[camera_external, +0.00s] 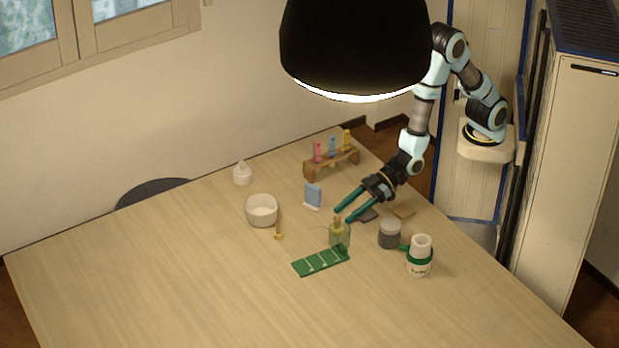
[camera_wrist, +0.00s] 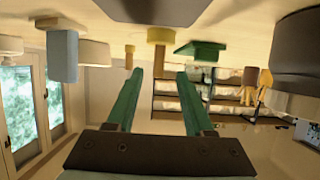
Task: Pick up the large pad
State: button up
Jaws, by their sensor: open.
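No single item is clearly marked as the large pad.
A grey jar (camera_external: 389,236) and a green-white bottle (camera_external: 420,259) stand at front right. A green strip (camera_external: 320,261) lies in front. A blue block (camera_external: 313,194), white bowl (camera_external: 261,212) and wooden rack (camera_external: 331,163) stand behind and left. The table's front left is clear.

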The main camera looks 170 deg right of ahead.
aim_at(340, 216)
jog(key=shift+p+x, duration=0.7)
jog(key=shift+x, duration=1.2)
jog(key=shift+s+d, duration=0.1)
grip_shut()
